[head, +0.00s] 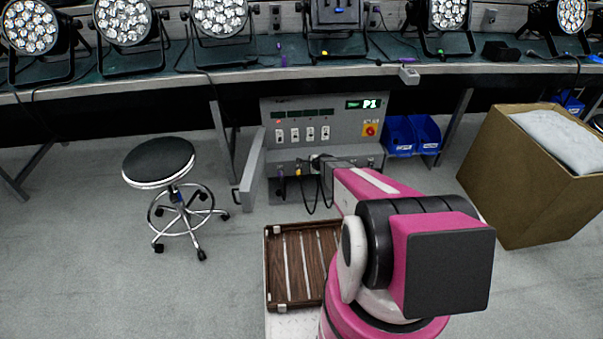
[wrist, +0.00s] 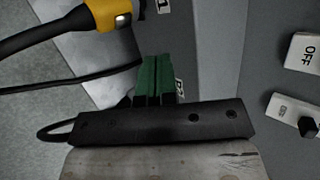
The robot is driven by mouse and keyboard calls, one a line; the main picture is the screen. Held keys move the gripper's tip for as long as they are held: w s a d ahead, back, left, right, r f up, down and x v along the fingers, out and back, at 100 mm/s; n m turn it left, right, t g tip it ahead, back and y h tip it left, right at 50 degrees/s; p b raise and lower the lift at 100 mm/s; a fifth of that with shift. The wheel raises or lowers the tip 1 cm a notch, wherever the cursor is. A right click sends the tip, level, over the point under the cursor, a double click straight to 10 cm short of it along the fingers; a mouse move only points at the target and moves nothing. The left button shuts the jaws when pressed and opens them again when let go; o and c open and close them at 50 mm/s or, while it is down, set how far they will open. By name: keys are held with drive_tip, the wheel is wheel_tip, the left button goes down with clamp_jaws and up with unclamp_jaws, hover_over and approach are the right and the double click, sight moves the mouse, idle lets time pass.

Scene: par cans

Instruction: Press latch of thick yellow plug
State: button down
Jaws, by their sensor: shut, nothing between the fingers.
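The thick yellow plug (wrist: 105,14) is at the top left of the wrist view, cut off by the top edge. A thick black cable runs from it to the left, and a small pale bright part (wrist: 123,20) shows on its side. In the head view a small yellow spot on the cabinet front (head: 298,172) may be a plug, too small to be sure. My gripper (wrist: 158,60) has green fingertips pressed together with nothing between them. They are below and right of the yellow plug in the picture, apart from it. The gripper is not clear in the head view.
The grey cabinet (head: 319,112) has switches, a display and an open door (head: 252,168) at its left. An OFF label (wrist: 304,54) shows at the right of the wrist view. A stool (head: 160,160), a wooden tray (head: 275,267) and a cardboard box (head: 515,190) stand around.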

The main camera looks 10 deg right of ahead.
drive_tip(key=shift+d+r, duration=0.95)
drive_tip(key=shift+r, duration=0.05)
drive_tip(key=s+a+r+n+g, duration=0.2)
drive_tip(key=s+r+n, duration=0.2)
drive_tip(key=s+r, duration=0.35)
drive_tip(key=s+a+r+n+g, duration=0.2)
drive_tip(key=s+a+r+n, duration=0.15)
drive_tip(key=s+r, duration=0.45)
drive_tip(key=s+d+r+n+g+h, duration=0.1)
drive_tip(key=s+d+r+n+g, duration=0.1)
drive_tip(key=s+r+n, duration=0.3)
drive_tip(key=s+d+r+n+g+h, duration=0.1)
drive_tip(key=s+r+n, duration=0.3)
drive_tip(key=s+r, duration=0.7)
drive_tip(key=s+g+h, duration=0.1)
drive_tip(key=s, duration=0.4)
drive_tip(key=shift+s+d+r+n+h, duration=0.15)
drive_tip(key=shift+d+r+n+h, duration=0.1)
drive_tip(key=shift+d+n+h, duration=0.1)
